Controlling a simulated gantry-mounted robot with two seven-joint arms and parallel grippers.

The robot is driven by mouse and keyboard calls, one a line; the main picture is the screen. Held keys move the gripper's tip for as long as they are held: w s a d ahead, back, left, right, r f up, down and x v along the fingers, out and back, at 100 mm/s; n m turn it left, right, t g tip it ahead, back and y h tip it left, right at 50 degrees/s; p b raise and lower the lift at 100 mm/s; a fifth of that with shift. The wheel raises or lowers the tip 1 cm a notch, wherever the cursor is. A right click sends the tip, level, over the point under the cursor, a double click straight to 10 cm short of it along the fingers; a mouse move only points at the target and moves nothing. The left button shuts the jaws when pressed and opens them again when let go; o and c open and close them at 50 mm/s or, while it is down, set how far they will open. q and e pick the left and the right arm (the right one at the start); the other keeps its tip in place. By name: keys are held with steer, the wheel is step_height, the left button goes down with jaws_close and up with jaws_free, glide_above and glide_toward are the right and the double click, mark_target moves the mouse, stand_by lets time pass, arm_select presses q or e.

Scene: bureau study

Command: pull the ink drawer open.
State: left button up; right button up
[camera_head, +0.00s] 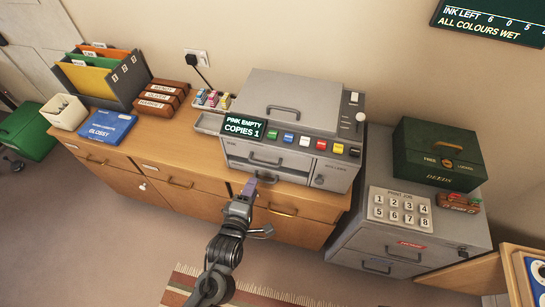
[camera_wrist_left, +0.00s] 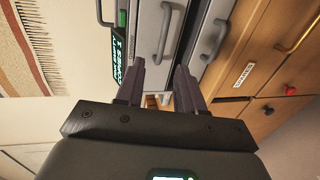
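The grey copying machine (camera_head: 300,105) stands on the wooden bureau. Its front has an upper drawer handle (camera_head: 265,160) and a lower handle (camera_head: 266,179). Both fronts look shut; I cannot read which label marks the ink drawer. My left gripper (camera_head: 249,186) is in front of the machine, near the lower handle. In the left wrist view, my left gripper (camera_wrist_left: 161,68) is open and empty, its fingers apart. The upper handle (camera_wrist_left: 164,30) lies beyond the gap; the lower handle (camera_wrist_left: 212,40) lies past the right finger. I see no contact. My right gripper is not in view.
The display (camera_head: 244,128) reads "PINK EMPTY, COPIES 1". Ink cartridges (camera_head: 212,99) lie in a rack left of the machine. A grey cabinet (camera_head: 410,235) with a keypad (camera_head: 401,208) and green deed box (camera_head: 440,152) stands to the right. The floor in front is clear beyond a rug (camera_head: 230,291).

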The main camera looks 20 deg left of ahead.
arm_select(q)
steer(key=x, duration=1.1)
steer(key=shift+d+f+b, duration=0.2)
steer(key=shift+f+b, duration=0.05)
steer(key=shift+b, duration=0.05)
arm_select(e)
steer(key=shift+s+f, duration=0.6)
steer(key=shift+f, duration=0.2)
arm_select(q)
steer(key=shift+s, duration=0.1)
jaws_close()
